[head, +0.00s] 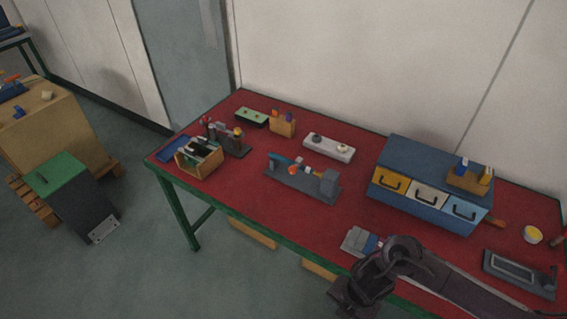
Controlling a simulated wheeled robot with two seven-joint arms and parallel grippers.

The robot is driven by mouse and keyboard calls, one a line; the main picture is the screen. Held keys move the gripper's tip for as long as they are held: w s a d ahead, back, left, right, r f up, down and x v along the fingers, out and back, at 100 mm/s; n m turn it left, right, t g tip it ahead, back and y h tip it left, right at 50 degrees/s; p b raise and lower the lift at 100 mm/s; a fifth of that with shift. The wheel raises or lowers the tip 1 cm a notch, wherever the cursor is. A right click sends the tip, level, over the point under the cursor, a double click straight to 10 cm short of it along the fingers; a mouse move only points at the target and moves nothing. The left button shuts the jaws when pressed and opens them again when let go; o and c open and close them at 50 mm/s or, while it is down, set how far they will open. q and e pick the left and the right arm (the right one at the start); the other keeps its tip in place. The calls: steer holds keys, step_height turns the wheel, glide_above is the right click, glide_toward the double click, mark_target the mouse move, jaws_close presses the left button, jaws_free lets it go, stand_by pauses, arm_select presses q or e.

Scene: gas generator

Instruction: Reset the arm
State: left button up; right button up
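My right gripper (354,297) is at the bottom of the head view, at the end of my dark arm, which comes in from the lower right. It is over the front edge of the red-topped table (237,196). Its fingers are dark and small here, and I cannot tell whether they are open or shut. I see nothing clearly held in it. My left arm and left gripper are not in view.
A grey-and-blue item (358,241) lies just behind my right wrist. A grey fixture (300,180) stands mid-table, with a blue drawer cabinet (425,160) to its right. A flat grey device (520,273) lies at right. The table's front middle is clear.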

steer(key=w+a+f+m+t+y+b, duration=0.1)
steer(key=w+a+f+m+b, duration=0.1)
steer(key=f+m, duration=0.3)
steer(key=w+a+f+m+y+b, duration=0.1)
steer(key=w+a+f+m+y, duration=0.15)
steer(key=f, duration=0.45)
steer(key=s+d+f+m+t+b, duration=0.2)
steer(key=d+f+m+b, duration=0.15)
steer(key=f+m, duration=0.65)
steer(key=s+d+f+m+g+h+b, duration=0.1)
steer(key=s+d+f+m, duration=0.3)
steer(key=s+f, duration=0.6)
steer(key=s+d+f+m+h+b, duration=0.2)
steer(key=s+d+f+m+h, duration=0.2)
steer(key=s+f, duration=0.6)
steer(key=s+d, duration=0.2)
steer(key=s, duration=0.4)
steer(key=shift+s+f+g+h, duration=0.25)
steer(key=shift+f+g+h, duration=0.1)
steer(key=shift+f+g, duration=0.05)
